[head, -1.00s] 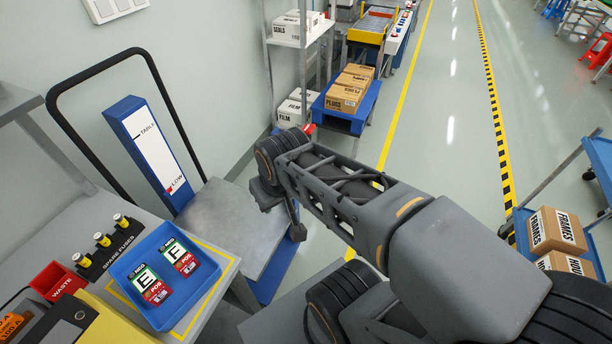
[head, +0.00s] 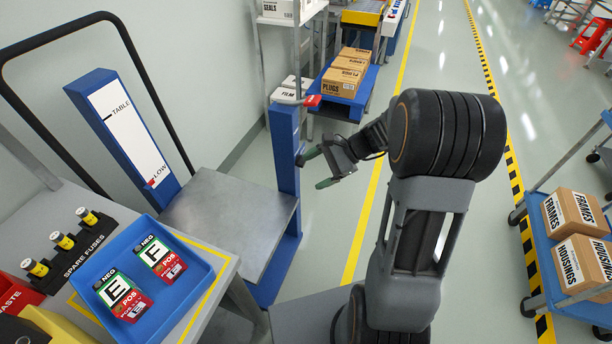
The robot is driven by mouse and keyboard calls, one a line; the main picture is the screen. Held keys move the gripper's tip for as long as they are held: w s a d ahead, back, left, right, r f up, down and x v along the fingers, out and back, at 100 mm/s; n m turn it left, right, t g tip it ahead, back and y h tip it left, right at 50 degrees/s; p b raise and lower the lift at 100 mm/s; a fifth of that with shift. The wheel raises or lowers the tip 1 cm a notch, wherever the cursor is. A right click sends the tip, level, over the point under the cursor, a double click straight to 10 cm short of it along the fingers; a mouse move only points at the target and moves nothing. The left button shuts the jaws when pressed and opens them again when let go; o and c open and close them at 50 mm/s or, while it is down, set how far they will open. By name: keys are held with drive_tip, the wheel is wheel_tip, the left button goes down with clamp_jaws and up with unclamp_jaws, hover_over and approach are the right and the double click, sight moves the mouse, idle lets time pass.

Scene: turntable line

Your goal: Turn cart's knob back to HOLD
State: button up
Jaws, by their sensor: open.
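The cart has a grey platform (head: 215,215) and a blue column with a white scale (head: 130,135) marked TABLE and LOW. A red marker sits at LOW. A blue post (head: 284,150) stands at the platform's right side. A small dark part (head: 301,158), which may be the knob, shows on the post's right face. No HOLD label can be read. My gripper (head: 319,169) is open and empty, just right of the post, its fingers pointing left toward it. I cannot tell whether a fingertip touches the dark part.
A blue tray (head: 196,296) with two batteries, E and F, lies on the workbench at lower left, beside spare fuses (head: 65,240). A shelf (head: 262,75) and a blue trolley with boxes (head: 345,75) stand behind the cart. Another trolley (head: 565,282) is at right. The middle floor is clear.

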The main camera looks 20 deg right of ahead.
drive_tip(key=w+d+f+m+t+y+b, duration=0.3)
drive_tip(key=w+d+f+m, duration=0.2)
drive_tip(key=f, duration=0.3)
drive_tip(key=m+t+b, duration=0.3)
drive_tip(key=m+t, duration=0.3)
approach(305, 163)
drive_tip(key=b+x, duration=0.1)
drive_tip(key=x, duration=0.9)
drive_tip(key=shift+w, duration=0.25)
drive_tip(key=shift+c, duration=0.5)
drive_tip(key=shift+f, duration=0.1)
drive_tip(key=c, duration=0.8)
drive_tip(key=shift+b, duration=0.3)
